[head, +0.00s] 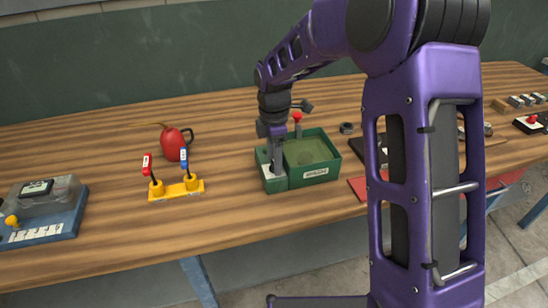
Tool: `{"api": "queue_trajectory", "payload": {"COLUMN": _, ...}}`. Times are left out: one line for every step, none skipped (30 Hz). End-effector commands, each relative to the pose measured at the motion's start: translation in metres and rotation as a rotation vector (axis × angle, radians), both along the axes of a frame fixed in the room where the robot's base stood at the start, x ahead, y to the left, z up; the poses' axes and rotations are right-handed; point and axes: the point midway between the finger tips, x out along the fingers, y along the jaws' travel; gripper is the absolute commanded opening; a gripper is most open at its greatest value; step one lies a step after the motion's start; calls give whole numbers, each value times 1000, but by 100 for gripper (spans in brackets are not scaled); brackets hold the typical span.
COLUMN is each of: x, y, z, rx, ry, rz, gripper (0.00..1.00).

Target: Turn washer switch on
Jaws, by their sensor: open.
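The washer appears to be the green open-topped tub (331,158) on the wooden bench, with a label on its front that is too small to read surely. A narrow side section with a pale panel (267,171) forms its left end. A red knob (297,116) stands at its back edge. My gripper (278,172) points down over the pale panel, very close to it; I cannot tell whether it touches. It is open, though its fingers are small and partly merged with the tub. The switch cannot be made out and may be hidden behind my gripper.
Left of the tub are a yellow base (176,190) with red-tagged and blue-tagged levers, a red oil can (172,143) and a blue-grey device (45,215). A red mat (357,187) lies to the right, partly behind my arm. Bare bench (225,215) lies in front.

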Motion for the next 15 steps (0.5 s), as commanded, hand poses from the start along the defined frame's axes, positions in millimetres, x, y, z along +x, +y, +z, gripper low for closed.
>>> {"api": "queue_trajectory", "payload": {"x": 0, "y": 0, "z": 0, "rx": 0, "ry": 0, "rz": 0, "gripper": 67}}
{"api": "queue_trajectory", "payload": {"x": 0, "y": 0, "z": 0, "rx": 0, "ry": 0, "rz": 0, "gripper": 65}}
{"api": "queue_trajectory", "payload": {"x": 0, "y": 0, "z": 0, "rx": 0, "ry": 0, "rz": 0, "gripper": 58}}
{"api": "queue_trajectory", "payload": {"x": 0, "y": 0, "z": 0, "rx": 0, "ry": 0, "rz": 0, "gripper": 52}}
{"api": "queue_trajectory", "payload": {"x": 0, "y": 0, "z": 0, "rx": 0, "ry": 0, "rz": 0, "gripper": 47}}
{"api": "queue_trajectory", "payload": {"x": 0, "y": 0, "z": 0, "rx": 0, "ry": 0, "rz": 0, "gripper": 40}}
{"api": "queue_trajectory", "payload": {"x": 0, "y": 0, "z": 0, "rx": 0, "ry": 0, "rz": 0, "gripper": 34}}
{"api": "queue_trajectory", "payload": {"x": 0, "y": 0, "z": 0, "rx": 0, "ry": 0, "rz": 0, "gripper": 29}}
{"api": "queue_trajectory", "payload": {"x": 0, "y": 0, "z": 0, "rx": 0, "ry": 0, "rz": 0, "gripper": 22}}
{"api": "queue_trajectory", "payload": {"x": 0, "y": 0, "z": 0, "rx": 0, "ry": 0, "rz": 0, "gripper": 16}}
{"api": "queue_trajectory", "payload": {"x": 0, "y": 0, "z": 0, "rx": 0, "ry": 0, "rz": 0, "gripper": 11}}
{"api": "queue_trajectory", "payload": {"x": 0, "y": 0, "z": 0, "rx": 0, "ry": 0, "rz": 0, "gripper": 4}}
{"api": "queue_trajectory", "payload": {"x": 0, "y": 0, "z": 0, "rx": 0, "ry": 0, "rz": 0, "gripper": 0}}
{"api": "queue_trajectory", "payload": {"x": 0, "y": 0, "z": 1, "rx": 0, "ry": 0, "rz": 0, "gripper": 0}}
{"api": "queue_trajectory", "payload": {"x": 0, "y": 0, "z": 1, "rx": 0, "ry": 0, "rz": 0, "gripper": 0}}
